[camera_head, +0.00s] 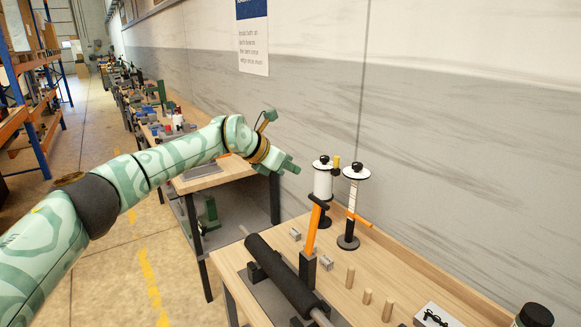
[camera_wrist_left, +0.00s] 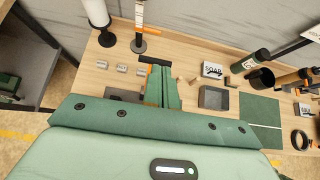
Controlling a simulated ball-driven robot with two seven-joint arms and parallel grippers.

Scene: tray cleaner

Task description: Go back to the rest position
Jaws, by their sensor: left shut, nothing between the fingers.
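My left arm is green and comes in from the left in the head view. Its gripper (camera_head: 288,164) is raised in the air, left of the white roll stands, with nothing held. In the left wrist view the green fingers (camera_wrist_left: 160,88) lie together, shut and empty. They point toward the wooden workbench (camera_head: 400,265), which also shows in the left wrist view (camera_wrist_left: 206,67), and appear apart from it. My right gripper is in neither view.
A white roll stand (camera_head: 322,180) and a slimmer stand (camera_head: 350,205) rise near the wall. An orange-handled tool (camera_head: 312,230) stands beside a black roller (camera_head: 280,275). The floor (camera_head: 110,240) at left is clear.

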